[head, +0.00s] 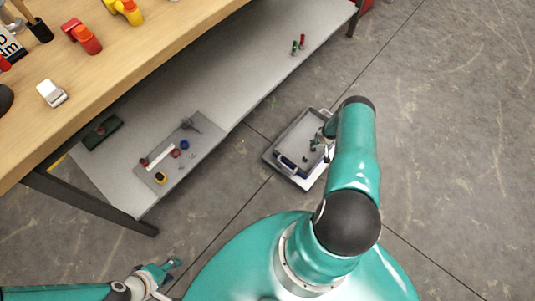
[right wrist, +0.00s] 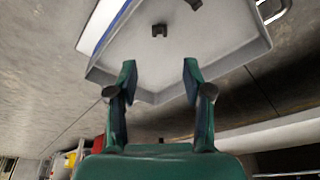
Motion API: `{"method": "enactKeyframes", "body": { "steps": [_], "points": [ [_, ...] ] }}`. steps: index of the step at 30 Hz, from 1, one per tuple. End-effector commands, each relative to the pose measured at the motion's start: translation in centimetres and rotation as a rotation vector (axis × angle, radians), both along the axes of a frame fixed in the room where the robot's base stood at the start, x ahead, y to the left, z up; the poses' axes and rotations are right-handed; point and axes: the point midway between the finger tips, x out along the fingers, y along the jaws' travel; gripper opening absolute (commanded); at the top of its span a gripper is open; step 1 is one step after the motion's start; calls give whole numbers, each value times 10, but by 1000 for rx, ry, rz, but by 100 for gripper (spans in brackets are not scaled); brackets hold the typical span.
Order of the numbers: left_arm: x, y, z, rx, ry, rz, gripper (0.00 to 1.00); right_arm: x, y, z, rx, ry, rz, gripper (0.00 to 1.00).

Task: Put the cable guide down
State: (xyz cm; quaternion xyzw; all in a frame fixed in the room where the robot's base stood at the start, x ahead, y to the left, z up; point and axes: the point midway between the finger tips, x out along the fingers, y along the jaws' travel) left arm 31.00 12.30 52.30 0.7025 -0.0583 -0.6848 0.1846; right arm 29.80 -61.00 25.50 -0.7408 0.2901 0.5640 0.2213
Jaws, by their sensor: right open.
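In the right wrist view, a small dark notched piece (right wrist: 160,30) sits on the floor of the tray (right wrist: 215,35). It may be the cable guide, but I cannot tell for sure. My right gripper (right wrist: 159,78) is open and empty at the tray's edge, its fingers apart and pointing at the tray. In the head view my right arm partly hides it. My left gripper (head: 172,266) is low at the bottom left, away from the tray; its jaws are too small to read.
A wooden bench (head: 130,45) carries red and yellow items. Its grey lower shelf (head: 240,85) holds a grey mat (head: 205,133) with small parts, a dark green item (head: 103,132), and small red and green pieces (head: 298,44). The floor at the right is clear.

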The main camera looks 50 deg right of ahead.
Motion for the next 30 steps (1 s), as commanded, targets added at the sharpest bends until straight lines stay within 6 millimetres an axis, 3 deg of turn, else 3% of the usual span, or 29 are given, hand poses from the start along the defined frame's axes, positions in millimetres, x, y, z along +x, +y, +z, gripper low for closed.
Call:
{"method": "enactKeyframes", "body": {
  "steps": [5,8,11,12,16,18,22,25,30],
  "points": [
    [0,0,0,0,0,0,40,25,24,7,32,-21,32,50],
    [0,0,0,0,0,0,40,60,67,21,90,-48,83,50],
    [0,0,0,0,0,0,40,101,136,48,172,-77,157,50],
    [0,0,0,0,0,0,40,116,170,62,209,-86,191,50],
    [0,0,0,0,0,0,40,137,286,118,323,-88,308,50],
    [0,0,0,0,0,0,40,130,343,150,371,-71,371,50],
    [0,0,-1,0,0,0,40,94,424,204,424,-17,474,50],
    [0,0,-1,0,0,0,40,59,460,235,438,28,536,50],
    [0,0,-1,0,0,0,40,20,484,263,436,78,594,50]
  ]
}}
